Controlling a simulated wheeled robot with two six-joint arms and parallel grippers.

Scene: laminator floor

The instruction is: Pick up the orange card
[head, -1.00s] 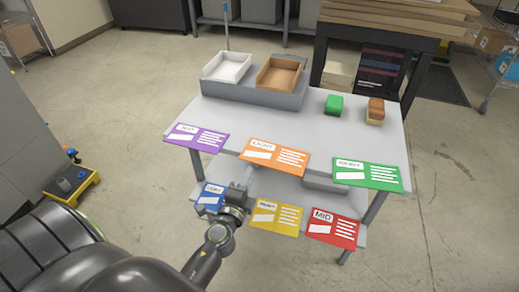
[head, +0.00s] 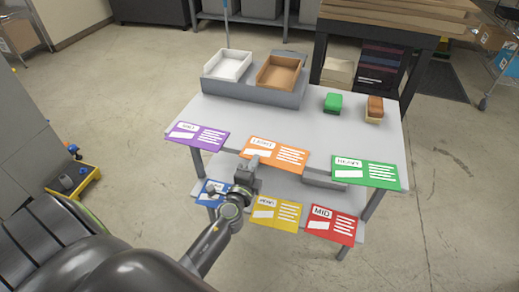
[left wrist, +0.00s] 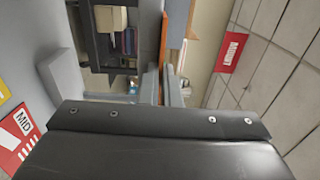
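The orange card (head: 280,154) hangs over the front edge of the white table top, between the purple and green cards. My left gripper (head: 251,166) is at the card's lower left edge and covers a small part of it. In the left wrist view the two fingers (left wrist: 165,88) stand a narrow gap apart, with an orange strip, seen edge-on, running along the gap. I see no clear grip on the card; whether the fingers touch it is hard to tell. My right gripper is not in view.
The purple card (head: 198,136) and green card (head: 366,173) flank it on the table top (head: 225,112). Blue (head: 212,192), yellow (head: 277,213) and red (head: 331,225) cards line the lower shelf. White (head: 227,66) and brown trays (head: 279,74) stand at the back.

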